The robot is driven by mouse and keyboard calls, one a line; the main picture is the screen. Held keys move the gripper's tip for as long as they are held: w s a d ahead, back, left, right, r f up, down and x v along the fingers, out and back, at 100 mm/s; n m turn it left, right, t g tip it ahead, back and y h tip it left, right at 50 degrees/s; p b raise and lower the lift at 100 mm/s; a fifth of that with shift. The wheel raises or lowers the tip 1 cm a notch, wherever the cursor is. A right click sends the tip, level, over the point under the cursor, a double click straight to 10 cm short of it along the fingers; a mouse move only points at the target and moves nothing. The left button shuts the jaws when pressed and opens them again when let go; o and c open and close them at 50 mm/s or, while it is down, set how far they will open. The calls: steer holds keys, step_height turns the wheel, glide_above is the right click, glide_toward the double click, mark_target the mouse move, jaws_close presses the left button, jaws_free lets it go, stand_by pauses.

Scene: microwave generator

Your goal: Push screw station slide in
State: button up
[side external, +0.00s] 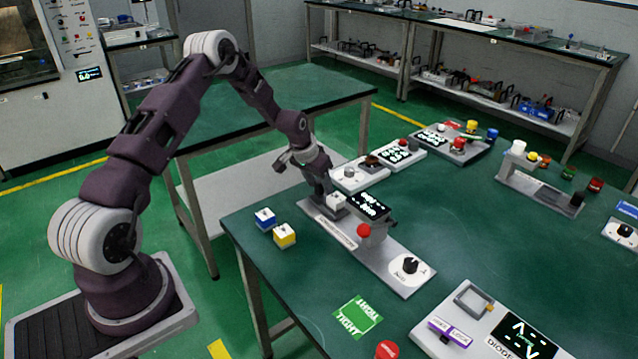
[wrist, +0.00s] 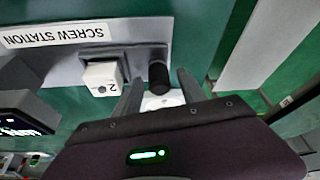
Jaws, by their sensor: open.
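The screw station (side external: 385,257) is a long grey plate at the near edge of the green table. Its label (wrist: 55,34) reads upside down in the wrist view. A grey slide (wrist: 88,57) on it carries a white block marked 2 (wrist: 101,78), which also shows in the side view (side external: 336,201). A black upright handle (wrist: 158,77) stands at the slide's right end in the wrist view. My gripper (wrist: 160,82) is open, with one finger on each side of the handle. I cannot tell if the fingers touch it. In the side view my gripper (side external: 324,187) is low at the station's far-left end.
The station also bears a display (side external: 368,205), a red button (side external: 364,230) and a black knob (side external: 410,265). Blue (side external: 265,218) and yellow (side external: 284,235) blocks lie left of it. Another control panel (side external: 359,174) sits close behind my gripper.

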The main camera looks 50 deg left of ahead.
jaws_close()
stand_by(1.3)
